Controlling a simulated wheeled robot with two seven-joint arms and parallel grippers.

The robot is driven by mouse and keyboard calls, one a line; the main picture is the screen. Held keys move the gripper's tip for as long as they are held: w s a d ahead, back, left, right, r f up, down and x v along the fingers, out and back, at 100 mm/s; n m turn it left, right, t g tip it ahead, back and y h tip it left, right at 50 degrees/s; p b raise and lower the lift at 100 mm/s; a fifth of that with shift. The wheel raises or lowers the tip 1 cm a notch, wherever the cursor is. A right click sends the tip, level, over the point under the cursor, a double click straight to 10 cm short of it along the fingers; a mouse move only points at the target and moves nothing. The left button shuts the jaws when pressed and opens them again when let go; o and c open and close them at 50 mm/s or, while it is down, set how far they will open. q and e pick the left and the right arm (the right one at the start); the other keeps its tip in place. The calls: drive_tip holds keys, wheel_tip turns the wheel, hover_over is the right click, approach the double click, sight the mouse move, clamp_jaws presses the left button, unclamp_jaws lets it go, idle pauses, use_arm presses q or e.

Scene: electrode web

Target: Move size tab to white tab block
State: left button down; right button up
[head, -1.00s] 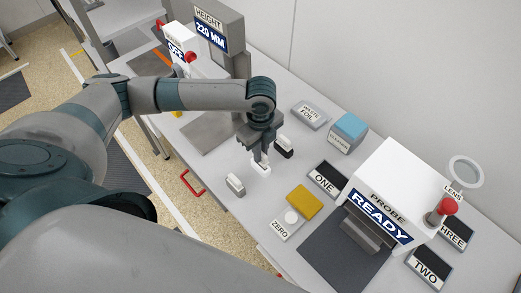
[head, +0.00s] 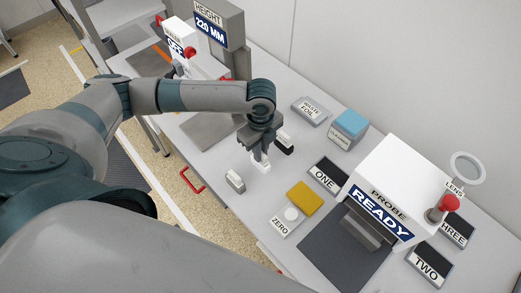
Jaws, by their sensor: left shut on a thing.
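My left gripper (head: 261,157) points down over the middle of the table. It is shut on a small white piece (head: 261,168), which shows just under its fingertips; I take this to be the size tab, but no marking can be read. A small white block with a grey side (head: 235,182) stands on the table to the left and nearer, apart from the gripper. A black block with a white top (head: 284,145) stands just right of the gripper, partly hidden by it. Which of these is the white tab block is not certain. My right gripper is not in view.
A yellow pad (head: 304,198) and a ZERO plate (head: 284,223) lie to the right and nearer. The white PROBE machine (head: 390,180) stands at right. A blue-topped box (head: 350,124) and a waste foil tray (head: 311,111) are behind. A height column (head: 222,40) stands at back left.

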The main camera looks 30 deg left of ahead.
use_arm(q)
drive_tip(key=shift+f, duration=0.35)
drive_tip(key=c, duration=1.7)
unclamp_jaws()
drive_tip(key=shift+r, duration=0.1)
drive_tip(key=shift+r+b, duration=0.35)
drive_tip(key=shift+r, duration=0.25)
drive_tip(key=shift+r+b, duration=1.9)
drive_tip(key=shift+r, duration=6.15)
drive_tip(key=shift+f, duration=0.1)
